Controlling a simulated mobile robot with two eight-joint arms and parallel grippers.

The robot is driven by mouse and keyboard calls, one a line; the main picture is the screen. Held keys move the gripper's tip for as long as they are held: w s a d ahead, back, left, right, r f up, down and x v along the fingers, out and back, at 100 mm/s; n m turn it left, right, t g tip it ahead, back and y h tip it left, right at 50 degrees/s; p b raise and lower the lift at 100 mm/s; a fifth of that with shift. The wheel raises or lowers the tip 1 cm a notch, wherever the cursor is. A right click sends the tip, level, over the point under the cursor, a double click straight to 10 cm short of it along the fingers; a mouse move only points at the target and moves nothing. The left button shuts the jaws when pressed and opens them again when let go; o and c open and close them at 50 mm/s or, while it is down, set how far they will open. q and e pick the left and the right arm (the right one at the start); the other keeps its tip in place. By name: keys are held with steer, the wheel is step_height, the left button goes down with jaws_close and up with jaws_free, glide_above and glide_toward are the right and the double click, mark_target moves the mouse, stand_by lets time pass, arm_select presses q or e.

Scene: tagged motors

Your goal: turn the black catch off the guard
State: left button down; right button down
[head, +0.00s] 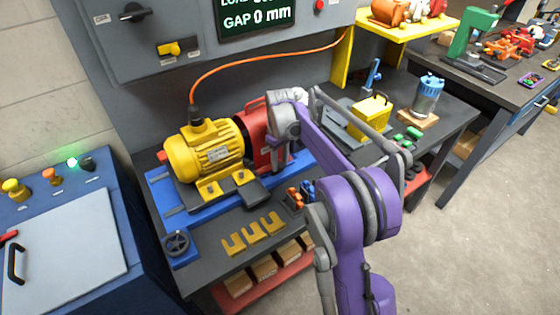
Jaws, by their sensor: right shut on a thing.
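The red guard (256,135) stands on the blue base, right against the yellow motor (205,150). My right arm reaches in from the lower right, and its right gripper (279,154) is at the front right side of the guard. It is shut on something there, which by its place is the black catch. The catch itself is too small and too covered by my wrist to make out, so I cannot tell how far it is turned. My left gripper is not in view.
Yellow slotted shims (253,234) lie in front of the blue base (172,205). An orange cable (265,56) arches above the motor. To the right stand a yellow box (371,117) and a blue-topped can (428,95). A grey control panel hangs behind.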

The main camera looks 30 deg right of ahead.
mark_target(280, 165)
stand_by(0.4)
steer(key=c, duration=0.7)
jaws_free()
steer(key=shift+c, duration=0.2)
step_height(280, 165, up, 11)
steer(key=shift+p, duration=0.35)
steer(key=s+a+r+t, duration=0.1)
steer(key=s+a+t, duration=0.1)
steer(key=s+a, duration=0.45)
steer(key=s+a+f+m+t, duration=0.1)
steer(key=s+a+f, duration=0.1)
steer(key=s, duration=0.5)
steer(key=s+a+f+m+t, duration=0.1)
steer(key=s+a+f, duration=0.2)
steer(key=s+f, duration=0.2)
steer(key=s+a+f+t, duration=0.1)
steer(key=s+a+f, duration=0.2)
steer(key=s, duration=0.7)
steer(key=shift+s+f+m+t, duration=0.3)
steer(key=shift+f+m, duration=0.1)
steer(key=shift+f, duration=0.25)
